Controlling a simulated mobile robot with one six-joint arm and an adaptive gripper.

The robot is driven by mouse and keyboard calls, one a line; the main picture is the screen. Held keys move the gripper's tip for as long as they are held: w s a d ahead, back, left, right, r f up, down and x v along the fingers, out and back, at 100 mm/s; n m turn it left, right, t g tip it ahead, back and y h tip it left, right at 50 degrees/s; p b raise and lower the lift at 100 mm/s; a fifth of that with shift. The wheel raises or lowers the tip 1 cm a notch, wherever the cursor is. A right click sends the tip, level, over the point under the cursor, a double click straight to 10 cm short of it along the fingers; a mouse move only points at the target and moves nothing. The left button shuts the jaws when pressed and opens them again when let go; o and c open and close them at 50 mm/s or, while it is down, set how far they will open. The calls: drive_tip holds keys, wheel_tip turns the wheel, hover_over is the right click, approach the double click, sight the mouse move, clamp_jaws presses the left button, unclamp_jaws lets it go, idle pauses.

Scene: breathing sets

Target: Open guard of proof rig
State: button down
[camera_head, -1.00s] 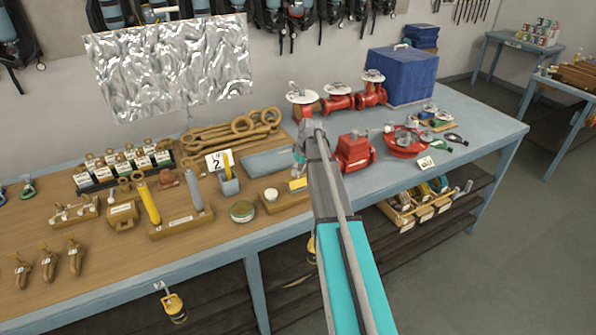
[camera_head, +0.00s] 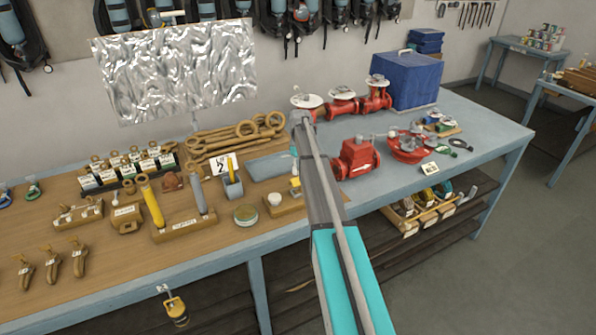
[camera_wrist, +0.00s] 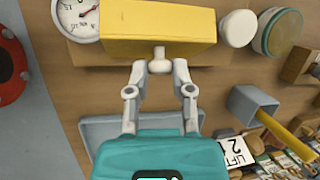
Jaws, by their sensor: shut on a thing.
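The proof rig has a wooden base (camera_head: 290,207) on the bench. It carries a yellow box-like guard (camera_wrist: 158,28) with a small white knob (camera_wrist: 160,64) on its near side in the wrist view. A round dial gauge (camera_wrist: 76,14) sits beside the guard at the upper left there. In the head view only a strip of the guard (camera_head: 296,184) shows, the rest hidden behind my arm. In the wrist view my gripper (camera_wrist: 160,68) has its two fingers closed around the knob. How far the guard is open, I cannot tell.
A white round cap (camera_wrist: 238,28) and a round tin (camera_wrist: 277,32) stand beside the guard. A grey-blue tray (camera_head: 270,166) lies behind the rig. A holder with a yellow-handled tool (camera_head: 232,184) is to the left, red valves (camera_head: 356,160) to the right.

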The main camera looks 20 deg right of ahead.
drive_tip(key=shift+c, duration=2.4)
unclamp_jaws()
drive_tip(key=shift+r, duration=0.1)
